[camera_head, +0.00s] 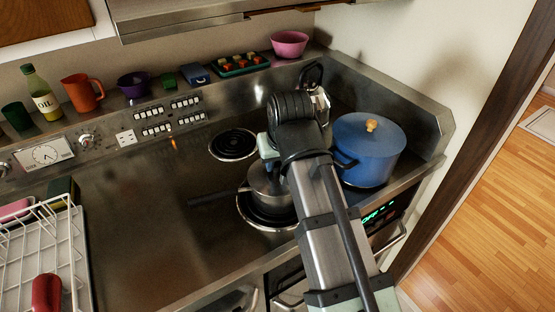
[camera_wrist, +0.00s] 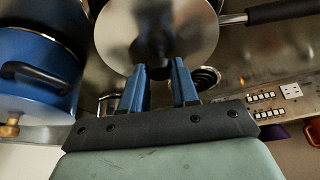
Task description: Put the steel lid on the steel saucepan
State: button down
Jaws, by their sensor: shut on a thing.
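The steel saucepan (camera_head: 268,206) stands on the front coil, with its dark handle (camera_head: 208,198) pointing left. My gripper (camera_wrist: 160,72) is over the saucepan, its blue fingers at the dark knob of the steel lid (camera_wrist: 187,28). It is shut on that knob. In the wrist view the lid covers most of the saucepan, and the saucepan's black handle (camera_wrist: 285,11) sticks out to the right beyond it. In the head view my arm hides the right part of the saucepan. I cannot tell whether the lid touches the rim.
A blue pot (camera_head: 366,155) with a lid stands close on the right. An empty coil (camera_head: 233,144) is behind the saucepan. A white dish rack (camera_head: 40,255) is at far left. Cups, bowls and a tray line the back ledge. The steel top left of the saucepan is clear.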

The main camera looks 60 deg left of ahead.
dwell(0.3)
jog(key=shift+c, duration=1.4)
grip_release()
jog(key=shift+r, duration=0.1)
jog(key=shift+r, duration=3.35)
jog(key=shift+w, duration=0.1)
